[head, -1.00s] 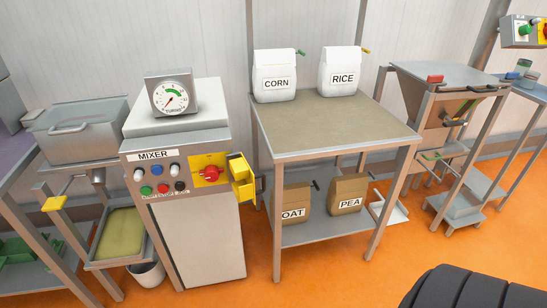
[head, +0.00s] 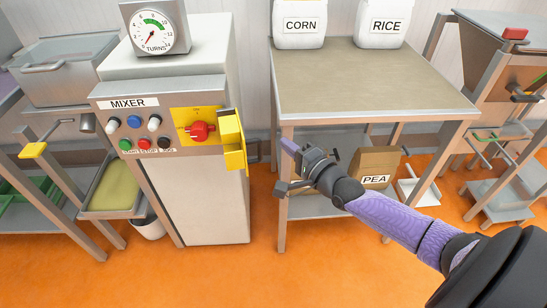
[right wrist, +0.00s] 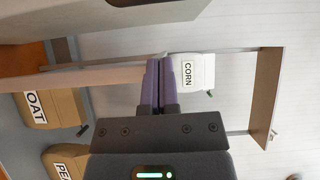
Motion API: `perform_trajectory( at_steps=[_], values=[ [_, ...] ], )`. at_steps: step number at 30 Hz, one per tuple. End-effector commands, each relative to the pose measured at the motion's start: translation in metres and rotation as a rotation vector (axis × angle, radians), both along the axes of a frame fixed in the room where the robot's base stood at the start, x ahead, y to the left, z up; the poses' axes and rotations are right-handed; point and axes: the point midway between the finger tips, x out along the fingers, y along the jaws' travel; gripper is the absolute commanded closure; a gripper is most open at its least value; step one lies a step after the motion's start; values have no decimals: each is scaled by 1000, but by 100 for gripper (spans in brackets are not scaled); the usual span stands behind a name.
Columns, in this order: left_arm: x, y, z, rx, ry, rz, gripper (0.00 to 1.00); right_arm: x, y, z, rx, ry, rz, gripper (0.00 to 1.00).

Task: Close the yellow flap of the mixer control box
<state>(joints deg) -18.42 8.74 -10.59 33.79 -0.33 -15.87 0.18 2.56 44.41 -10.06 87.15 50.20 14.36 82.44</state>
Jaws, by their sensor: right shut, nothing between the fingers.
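The mixer control box (head: 160,95) stands at the left in the head view, with a red rotary knob (head: 200,131) on a yellow plate. Its yellow flap (head: 232,140) stands open at the right edge of the box, swung out so the knob is uncovered. My right gripper (head: 286,145) is to the right of the flap, in front of the table, apart from the flap. In the right wrist view its purple fingers (right wrist: 158,85) are together with nothing between them. The flap does not show in the right wrist view. My left gripper is not in view.
A table (head: 370,85) right of the mixer bears CORN (head: 299,25) and RICE (head: 384,24) bags. A PEA bag (head: 375,168) stands on its lower shelf; an OAT bag (right wrist: 38,107) shows in the wrist view. Orange floor is clear in front.

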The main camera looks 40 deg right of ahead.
Motion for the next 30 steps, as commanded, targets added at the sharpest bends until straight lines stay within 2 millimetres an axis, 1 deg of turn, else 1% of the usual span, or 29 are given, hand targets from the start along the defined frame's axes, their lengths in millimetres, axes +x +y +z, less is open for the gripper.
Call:
perform_trajectory(
  at_steps=[1, 3, 6, 9, 13, 20, 30],
  values=[
    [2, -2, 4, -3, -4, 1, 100, 0, 11, 1, 12, 1, 1, 100],
    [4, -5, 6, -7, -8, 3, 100, 1, 21, 1, 10, 2, 1, 100],
    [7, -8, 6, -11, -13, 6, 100, 3, 31, 0, 7, 2, 1, 100],
    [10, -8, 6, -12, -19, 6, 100, 4, 36, 0, 5, 2, 1, 100],
    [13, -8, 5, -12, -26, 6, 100, 4, 37, -1, 3, 3, 1, 100],
    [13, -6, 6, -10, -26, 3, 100, 4, 37, -1, 3, 3, 0, 100],
    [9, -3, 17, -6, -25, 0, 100, 4, 39, 0, 5, 3, -48, 100]
  ],
)
